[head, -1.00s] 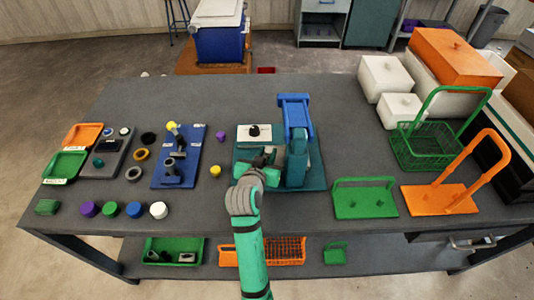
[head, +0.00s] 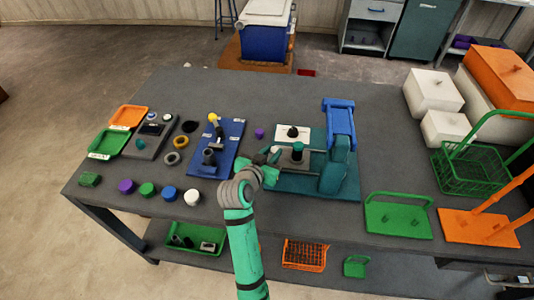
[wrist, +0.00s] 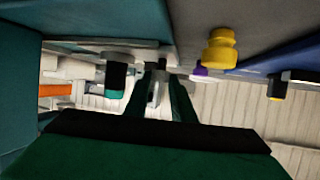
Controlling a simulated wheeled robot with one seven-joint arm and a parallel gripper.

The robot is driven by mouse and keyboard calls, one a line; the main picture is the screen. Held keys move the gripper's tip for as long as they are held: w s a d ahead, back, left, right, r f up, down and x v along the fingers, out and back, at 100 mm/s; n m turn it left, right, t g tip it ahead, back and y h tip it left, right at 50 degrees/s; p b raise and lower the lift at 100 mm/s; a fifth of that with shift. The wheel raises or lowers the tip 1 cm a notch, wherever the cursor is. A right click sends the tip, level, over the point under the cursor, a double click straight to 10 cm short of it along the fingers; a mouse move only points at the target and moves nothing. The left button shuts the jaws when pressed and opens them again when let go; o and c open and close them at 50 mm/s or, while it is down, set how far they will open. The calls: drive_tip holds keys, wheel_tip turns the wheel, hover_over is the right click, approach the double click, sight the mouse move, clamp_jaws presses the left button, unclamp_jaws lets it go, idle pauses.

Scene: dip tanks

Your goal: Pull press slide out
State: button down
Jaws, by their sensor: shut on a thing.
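The press stands on a teal base plate (head: 300,188), with a teal column and a blue head (head: 339,118) on the right. Its grey slide (head: 287,162) sticks out to the left of the column and carries a dark green cylinder (head: 298,150). My gripper (head: 271,158) is at the slide's left end, shut on its handle. The grip itself is partly hidden by my wrist in the head view. In the wrist view my dark green fingers (wrist: 155,95) close on a small grey part, with a black and green cylinder (wrist: 116,79) beside them.
A white plate with a black knob (head: 292,132) lies behind the slide. A blue board (head: 230,135) with upright fittings stands to the left. A small purple piece (head: 259,133) lies between. A yellow knob (wrist: 220,48) shows near my fingers in the wrist view. A green stand (head: 398,218) is on the right.

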drive_tip(key=shift+w+a, duration=0.1)
drive_tip(key=shift+a, duration=0.35)
drive_tip(key=c, duration=1.5)
unclamp_jaws()
drive_tip(key=v, duration=1.1)
drive_tip(key=shift+f, duration=0.1)
